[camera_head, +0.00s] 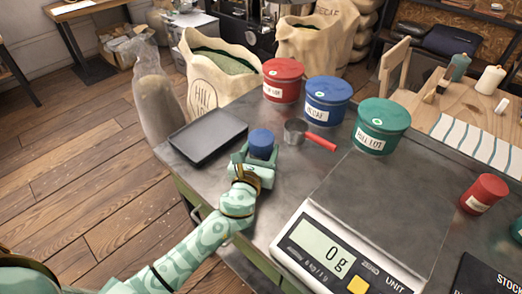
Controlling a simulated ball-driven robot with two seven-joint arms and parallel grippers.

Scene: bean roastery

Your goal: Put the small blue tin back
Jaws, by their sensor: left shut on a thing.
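The small blue tin (262,142) is upright in my left gripper (260,157), which is shut on it near the middle of the grey metal bench (337,188). The gripper hides the tin's lower part, so I cannot tell whether it touches the bench. A small red tin (484,194) stands at the right, and a small green one (517,231) is cut off by the right edge. Large red (283,80), blue (327,102) and green (381,127) tins stand in a row along the back. My right gripper is not in view.
A dark tray (208,141) lies left of my gripper. A metal scoop with a red handle (319,141) lies just right of the small blue tin. A scale (347,252) reading 0 g fills the front.

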